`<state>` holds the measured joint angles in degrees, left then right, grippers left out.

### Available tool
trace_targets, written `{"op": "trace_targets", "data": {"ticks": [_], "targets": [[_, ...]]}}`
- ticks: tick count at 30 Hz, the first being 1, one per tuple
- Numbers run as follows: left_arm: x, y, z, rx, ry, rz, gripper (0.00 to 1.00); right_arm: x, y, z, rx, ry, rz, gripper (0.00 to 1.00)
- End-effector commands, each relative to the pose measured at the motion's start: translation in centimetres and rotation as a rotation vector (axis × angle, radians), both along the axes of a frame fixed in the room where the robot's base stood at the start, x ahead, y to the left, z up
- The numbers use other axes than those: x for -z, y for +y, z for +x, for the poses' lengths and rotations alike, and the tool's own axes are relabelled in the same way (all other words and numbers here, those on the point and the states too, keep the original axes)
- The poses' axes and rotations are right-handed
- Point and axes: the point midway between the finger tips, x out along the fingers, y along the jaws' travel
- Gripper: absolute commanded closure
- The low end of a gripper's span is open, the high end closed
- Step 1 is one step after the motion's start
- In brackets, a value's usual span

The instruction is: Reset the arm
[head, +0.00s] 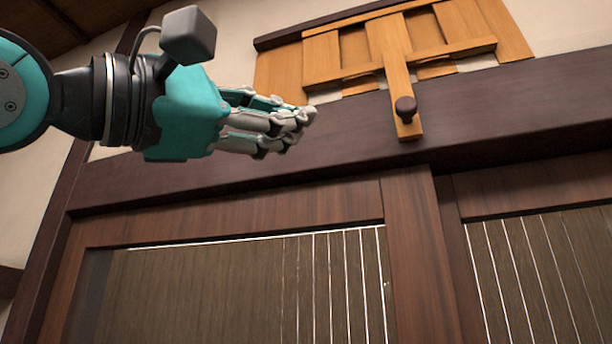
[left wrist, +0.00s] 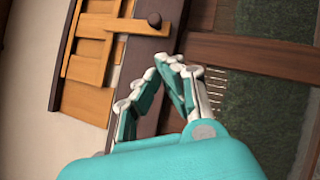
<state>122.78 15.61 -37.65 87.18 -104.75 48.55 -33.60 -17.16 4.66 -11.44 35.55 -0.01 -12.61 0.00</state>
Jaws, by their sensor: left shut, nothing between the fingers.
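My left gripper (head: 300,122) is raised at the upper left of the head view, with its fingers pointing right. It is shut and empty. In the left wrist view its fingers (left wrist: 168,64) meet at their tips. The teal palm fills the bottom of that view. A wooden handle with a dark round knob (head: 405,108) hangs to the right of the fingertips in the head view, apart from them. The knob also shows near the top of the left wrist view (left wrist: 154,20). My right gripper is in neither view.
The handle belongs to a light wooden slatted shutter (head: 320,58) on the pale wall. A dark wooden beam (head: 520,110) runs across below it. Under the beam are framed sliding panels (head: 200,290) with thin slats.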

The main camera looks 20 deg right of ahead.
Motion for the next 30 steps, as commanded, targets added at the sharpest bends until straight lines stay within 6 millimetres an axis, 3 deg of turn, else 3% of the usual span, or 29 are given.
{"op": "trace_targets", "data": {"ticks": [11, 14, 18, 23, 26, 30], "targets": [[0.9, 0.1, 0.4, 0.037, 0.029, -0.011, 1.0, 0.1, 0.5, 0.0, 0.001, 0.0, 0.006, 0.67], [2.8, -0.5, 1.6, 0.161, 0.113, -0.06, 1.0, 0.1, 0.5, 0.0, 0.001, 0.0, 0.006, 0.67], [6.8, 0.0, 3.8, 0.457, 0.336, -0.235, 1.0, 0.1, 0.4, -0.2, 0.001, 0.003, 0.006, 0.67], [11.2, 3.7, 7.5, 0.788, 0.638, -0.553, 1.0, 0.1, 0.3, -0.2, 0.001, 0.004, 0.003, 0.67], [14.6, 7.3, 10.9, 0.952, 0.825, -0.802, 1.0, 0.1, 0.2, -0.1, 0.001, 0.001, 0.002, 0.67], [21.3, 12.9, 16.6, 1.118, 1.064, -1.197, 1.0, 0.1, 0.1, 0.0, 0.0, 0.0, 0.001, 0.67]]}}
